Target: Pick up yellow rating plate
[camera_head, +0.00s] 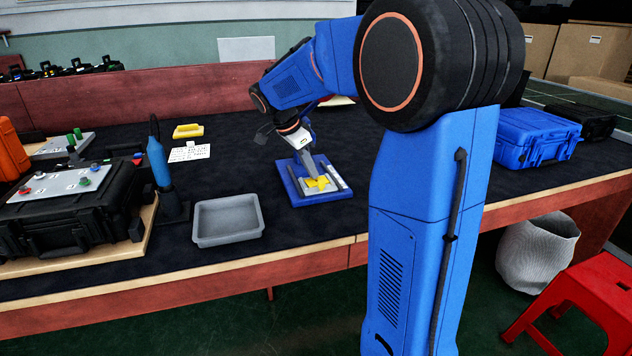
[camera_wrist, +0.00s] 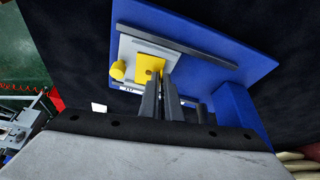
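The yellow plate (camera_head: 322,184) lies on a grey block in the blue fixture (camera_head: 296,197). In the wrist view the yellow plate (camera_wrist: 149,68) is a square with a small dark hole, beside a yellow knob (camera_wrist: 118,71), on the blue base (camera_wrist: 250,68). My gripper (camera_head: 318,177) points down over the fixture. In the wrist view the fingers of my gripper (camera_wrist: 162,82) are close together, with their tips by the plate's near right edge. I cannot tell whether they touch or hold the plate.
A grey tray (camera_head: 228,221) stands left of the fixture. A blue upright tool (camera_head: 158,163), a black case (camera_head: 70,215) with buttons and a yellow dish (camera_head: 188,131) stand farther left. A blue case (camera_head: 535,137) lies right. The dark mat between tray and fixture is clear.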

